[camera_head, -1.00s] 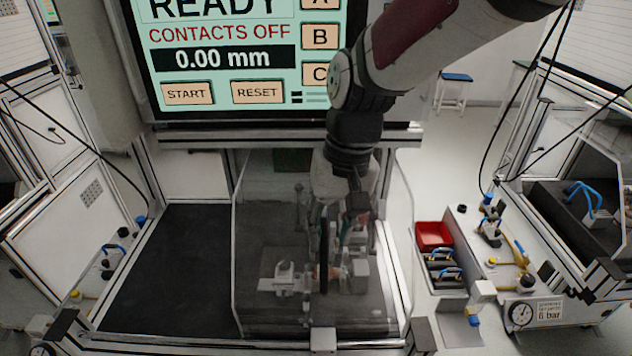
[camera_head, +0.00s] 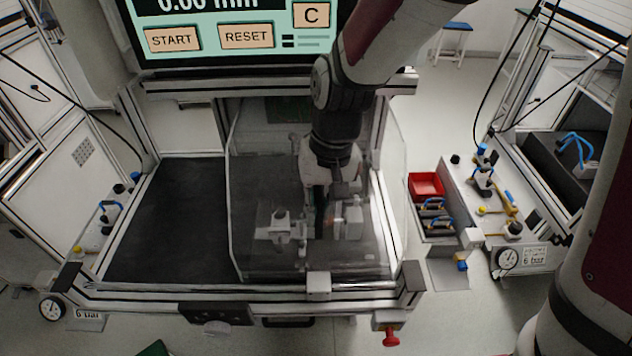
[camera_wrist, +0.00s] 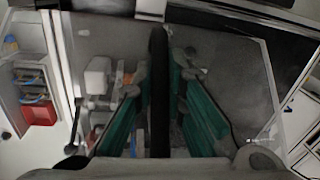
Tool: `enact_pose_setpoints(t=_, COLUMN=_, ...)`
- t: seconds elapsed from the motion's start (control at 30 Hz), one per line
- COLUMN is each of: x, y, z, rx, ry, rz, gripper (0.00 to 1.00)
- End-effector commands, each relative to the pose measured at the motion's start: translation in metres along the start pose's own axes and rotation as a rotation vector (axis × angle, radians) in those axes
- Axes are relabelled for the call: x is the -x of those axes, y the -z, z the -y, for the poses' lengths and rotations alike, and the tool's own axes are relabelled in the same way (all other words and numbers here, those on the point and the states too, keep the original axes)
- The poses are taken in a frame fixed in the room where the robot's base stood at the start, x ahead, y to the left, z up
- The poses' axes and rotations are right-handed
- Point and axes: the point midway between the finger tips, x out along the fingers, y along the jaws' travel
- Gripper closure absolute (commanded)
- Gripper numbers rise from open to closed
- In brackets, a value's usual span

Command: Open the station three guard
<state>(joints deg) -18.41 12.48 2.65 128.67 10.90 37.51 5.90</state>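The station in front of me has a clear guard panel (camera_head: 262,190) standing over the right half of its dark bed. A black upright bar, which looks like the guard's handle (camera_wrist: 158,95), runs between my gripper's green fingers in the wrist view. My gripper (camera_wrist: 160,76) is open, with one finger on each side of the bar and small gaps showing. In the head view my gripper (camera_head: 326,190) points down at the guard, and my arm hides part of it. Whether the fingertips touch the bar cannot be told.
A fixture with pale blocks (camera_head: 280,226) sits behind the clear panel. The left half of the bed (camera_head: 165,225) is bare. A screen (camera_head: 220,35) stands above the station. A red bin (camera_head: 426,186) and a red knob (camera_head: 391,337) are at the right.

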Motion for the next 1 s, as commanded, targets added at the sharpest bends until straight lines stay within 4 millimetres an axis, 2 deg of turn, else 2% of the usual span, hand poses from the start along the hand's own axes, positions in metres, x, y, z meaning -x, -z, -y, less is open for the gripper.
enact_pose_setpoints(t=0.27, x=0.000, y=0.000, z=0.001, rx=0.002, ry=-0.001, rz=0.000, gripper=1.00)
enact_pose_setpoints(t=0.47, x=-0.001, y=0.003, z=0.018, rx=0.007, ry=0.000, rz=-0.001, gripper=1.00)
enact_pose_setpoints(t=0.67, x=-0.007, y=0.009, z=0.065, rx=0.011, ry=0.001, rz=0.000, gripper=1.00)
enact_pose_setpoints(t=1.0, x=-0.024, y=0.027, z=0.183, rx=0.011, ry=0.002, rz=-0.002, gripper=1.00)
